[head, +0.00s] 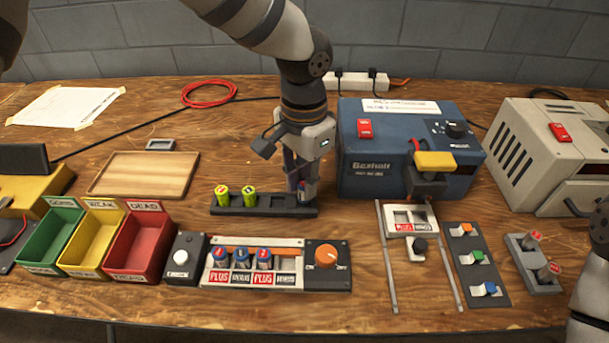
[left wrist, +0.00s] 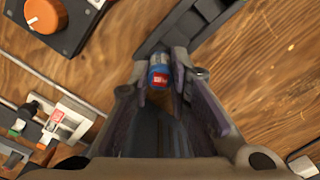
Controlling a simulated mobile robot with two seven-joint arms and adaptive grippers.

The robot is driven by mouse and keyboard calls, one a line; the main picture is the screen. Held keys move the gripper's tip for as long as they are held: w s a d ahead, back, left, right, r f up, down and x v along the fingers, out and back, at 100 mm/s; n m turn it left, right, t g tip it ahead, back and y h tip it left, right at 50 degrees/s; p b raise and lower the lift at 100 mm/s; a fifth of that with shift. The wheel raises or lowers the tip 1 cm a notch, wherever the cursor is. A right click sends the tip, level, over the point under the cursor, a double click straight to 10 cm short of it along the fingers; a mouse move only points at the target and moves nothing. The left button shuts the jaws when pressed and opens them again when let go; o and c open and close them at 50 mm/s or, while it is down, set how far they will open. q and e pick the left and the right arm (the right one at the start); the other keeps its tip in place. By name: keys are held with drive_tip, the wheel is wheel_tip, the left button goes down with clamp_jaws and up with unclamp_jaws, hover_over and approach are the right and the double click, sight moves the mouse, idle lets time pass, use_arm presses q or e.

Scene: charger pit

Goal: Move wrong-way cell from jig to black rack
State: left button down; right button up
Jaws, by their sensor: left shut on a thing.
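My left gripper (head: 301,186) points down at the right end of the black rack (head: 235,210). It is shut on a blue cell with a red mark (left wrist: 159,76), which shows between the fingers in the left wrist view. I cannot tell whether the cell's lower end touches the rack. Two yellow-green cells (head: 222,195) (head: 249,196) stand in the rack's left part. The jig (head: 250,282) in front holds three blue cells (head: 242,259) in its left places; its rightmost place is empty. My right arm shows at the right edge, but its gripper is out of view.
Green, yellow and red bins (head: 138,244) stand at the left, with a white-button box (head: 184,257) beside the jig. An orange knob (head: 326,255) is at the jig's right. A blue charger (head: 380,165) stands close right of my left gripper. A wooden tray (head: 145,174) lies behind left.

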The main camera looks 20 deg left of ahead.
use_arm(q)
drive_tip(key=shift+f, duration=1.1)
idle(0.9)
drive_tip(key=c, duration=1.4)
unclamp_jaws()
drive_tip(key=shift+r+p, duration=1.15)
drive_tip(key=shift+r, duration=2.4)
use_arm(e)
drive_tip(key=shift+t, duration=0.6)
drive_tip(key=w+r, duration=0.2)
drive_tip(key=w, duration=0.1)
drive_tip(key=shift+r, duration=0.4)
